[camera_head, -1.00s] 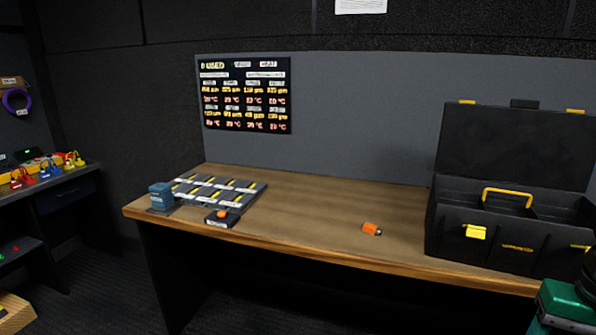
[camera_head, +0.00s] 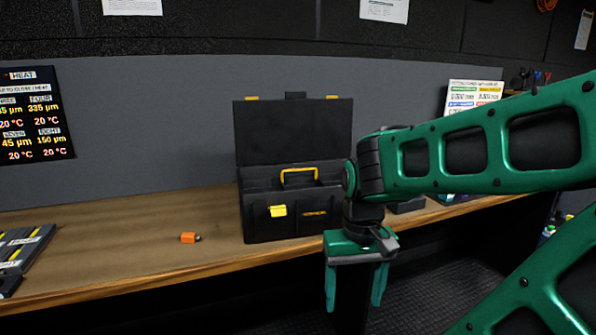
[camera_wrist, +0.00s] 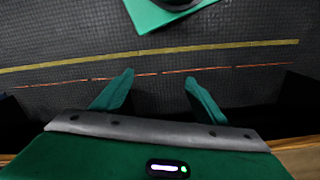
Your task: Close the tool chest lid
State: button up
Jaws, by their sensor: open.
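The black tool chest (camera_head: 292,222) stands on the wooden bench in the head view. Its lid (camera_head: 295,132) is raised and tilted back near the wall. A yellow handle (camera_head: 299,172) shows in the open chest, and one yellow latch (camera_head: 277,211) is on its front; the front's right part is hidden behind my arm. My gripper (camera_head: 354,292) is open, pointing down in front of the bench edge, below and right of the chest. In the wrist view my gripper (camera_wrist: 158,88) has its fingers apart over the floor, with nothing between them.
An orange small object (camera_head: 190,237) lies on the bench (camera_head: 130,225) left of the chest. A labelled dark panel (camera_head: 25,250) lies at the far left. The bench between them is clear. Dark items stand right of the chest, partly behind my arm.

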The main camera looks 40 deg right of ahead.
aim_at(296, 128)
jog(key=u, duration=2.75)
jog(key=k, duration=1.6)
jog(key=z, duration=2.6)
